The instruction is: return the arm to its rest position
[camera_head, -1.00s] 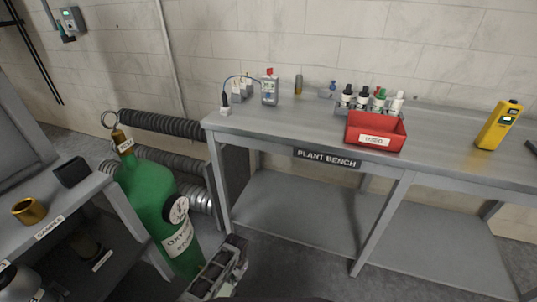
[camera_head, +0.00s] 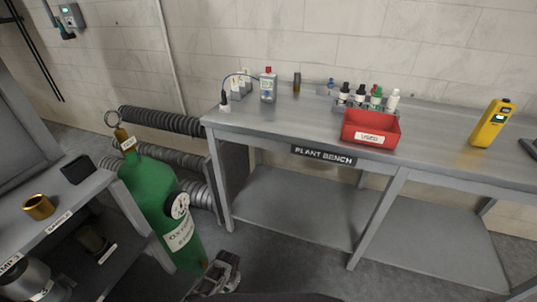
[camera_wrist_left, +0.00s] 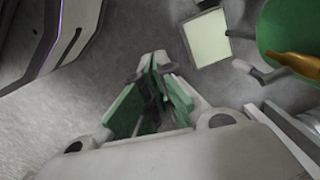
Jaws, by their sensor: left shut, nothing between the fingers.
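My left gripper (camera_head: 224,268) shows at the bottom edge of the head view, low over the floor and just right of the green oxygen cylinder (camera_head: 150,190). In the left wrist view the fingers (camera_wrist_left: 158,72), with green pads, are closed together and hold nothing. The rest of the left arm is out of the head view. My right gripper is in neither view.
The plant bench (camera_head: 270,120) carries a red bin (camera_head: 370,129), several small bottles and a yellow meter (camera_head: 491,122). A sample shelf (camera_head: 85,205) with a brass cup (camera_head: 39,207) stands at the left. Green cylinder and brass part (camera_wrist_left: 297,64) are at the wrist view's right.

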